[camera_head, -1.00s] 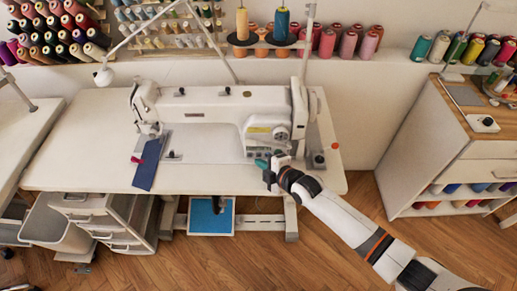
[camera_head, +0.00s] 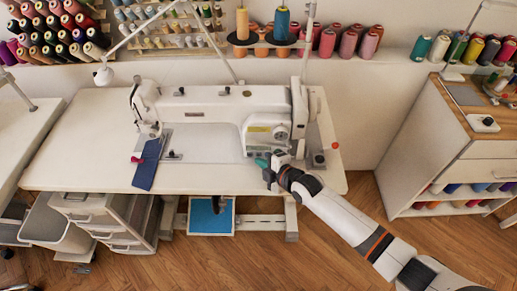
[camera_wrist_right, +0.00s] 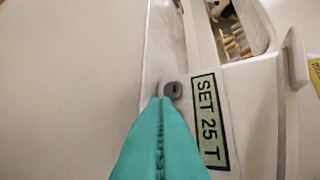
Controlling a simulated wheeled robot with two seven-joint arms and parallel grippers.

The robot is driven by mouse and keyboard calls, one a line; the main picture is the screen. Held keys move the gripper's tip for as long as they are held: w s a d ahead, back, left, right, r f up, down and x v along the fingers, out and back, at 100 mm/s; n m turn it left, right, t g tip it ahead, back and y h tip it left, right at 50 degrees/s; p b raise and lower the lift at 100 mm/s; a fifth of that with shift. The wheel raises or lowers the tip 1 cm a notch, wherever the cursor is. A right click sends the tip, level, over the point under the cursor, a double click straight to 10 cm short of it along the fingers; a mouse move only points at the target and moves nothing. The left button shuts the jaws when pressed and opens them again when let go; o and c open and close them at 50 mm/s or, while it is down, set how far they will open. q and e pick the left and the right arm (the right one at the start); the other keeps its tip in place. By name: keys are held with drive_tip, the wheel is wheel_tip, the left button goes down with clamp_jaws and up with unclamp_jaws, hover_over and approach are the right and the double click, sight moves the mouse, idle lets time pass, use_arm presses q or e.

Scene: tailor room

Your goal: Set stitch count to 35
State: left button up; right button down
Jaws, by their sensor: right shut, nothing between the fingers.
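The white sewing machine (camera_head: 212,108) stands on the white table (camera_head: 90,160). In the right wrist view its display (camera_wrist_right: 209,120) reads "SET 25 T", turned sideways. A small grey button (camera_wrist_right: 173,90) sits on the panel beside the display. My right gripper (camera_head: 261,163) is at the front of the machine's right end. Its teal fingers (camera_wrist_right: 160,105) are shut and empty, with the tips at the lower left edge of the button. I cannot tell whether they touch it. My left gripper is not in view.
A thread stand (camera_head: 262,40) rises behind the machine. A wooden-topped cabinet (camera_head: 450,115) stands at the right.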

sight(262, 188)
drive_tip(key=shift+w, duration=0.35)
drive_tip(key=shift+w+b, duration=0.15)
drive_tip(key=shift+b, duration=0.15)
idle(0.3)
drive_tip(key=shift+s+p, duration=0.5)
drive_tip(key=shift+s, duration=0.15)
drive_tip(key=shift+s+r+p, duration=0.1)
drive_tip(key=shift+s+p, duration=0.3)
drive_tip(key=shift+p, duration=0.1)
drive_tip(key=s+p, duration=0.2)
drive_tip(key=s, duration=0.1)
drive_tip(key=shift+s, duration=0.25)
drive_tip(key=shift+s+p, duration=0.65)
drive_tip(key=shift+s, duration=0.2)
